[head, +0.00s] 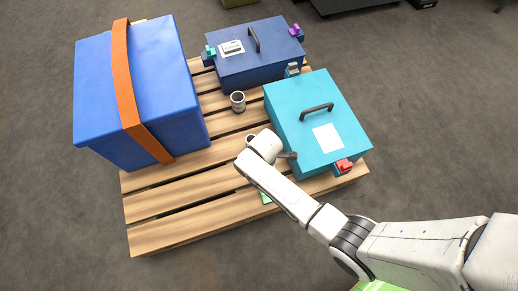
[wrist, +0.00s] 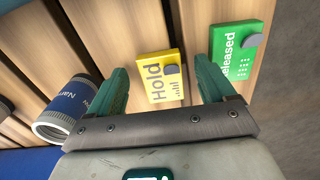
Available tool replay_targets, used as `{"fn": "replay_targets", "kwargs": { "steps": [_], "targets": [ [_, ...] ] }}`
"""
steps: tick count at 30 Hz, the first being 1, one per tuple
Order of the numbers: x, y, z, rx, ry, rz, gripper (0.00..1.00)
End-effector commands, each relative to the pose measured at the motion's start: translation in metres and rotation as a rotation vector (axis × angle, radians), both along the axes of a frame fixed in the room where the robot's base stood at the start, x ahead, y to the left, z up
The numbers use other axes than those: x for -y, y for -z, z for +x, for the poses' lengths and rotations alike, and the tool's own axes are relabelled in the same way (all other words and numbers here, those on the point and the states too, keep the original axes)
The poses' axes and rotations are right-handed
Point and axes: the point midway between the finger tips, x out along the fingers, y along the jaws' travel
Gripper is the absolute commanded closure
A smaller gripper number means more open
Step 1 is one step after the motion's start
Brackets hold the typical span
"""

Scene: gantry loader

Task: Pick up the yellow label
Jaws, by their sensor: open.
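The yellow label (wrist: 165,84), a small card marked "Hold" with a grey tab, lies on the wooden pallet slats in the wrist view. My gripper (wrist: 163,92) is open, with its two teal fingers on either side of the label and apart from it. Nothing is held. How high the fingers are above the slats is hard to tell. In the head view my arm hides the yellow label.
A green label (wrist: 236,52) marked "Released" lies just right of the right finger. On the pallet (head: 190,205) stand a strapped blue box (head: 165,70), a dark blue case (head: 270,72) and a turquoise case (head: 290,110).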

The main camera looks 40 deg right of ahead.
Motion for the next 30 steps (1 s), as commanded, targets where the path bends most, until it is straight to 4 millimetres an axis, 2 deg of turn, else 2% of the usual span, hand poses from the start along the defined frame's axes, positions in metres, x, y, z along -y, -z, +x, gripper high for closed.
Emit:
{"fn": "replay_targets", "kwargs": {
  "steps": [2, 10, 27, 30],
  "targets": [
    [-0.0001, 0.0104, 0.0005, 0.001, 0.0, 0.0, 0.17],
    [-0.0002, 0.0098, 0.0004, 0.001, 0.0, 0.0, 0.18],
    [-0.0002, 0.01, 0.0001, 0.0, 0.0, 0.0, 0.73],
    [-0.0002, 0.0099, 0.0002, 0.001, 0.0, 0.0, 0.77]
  ]
}}
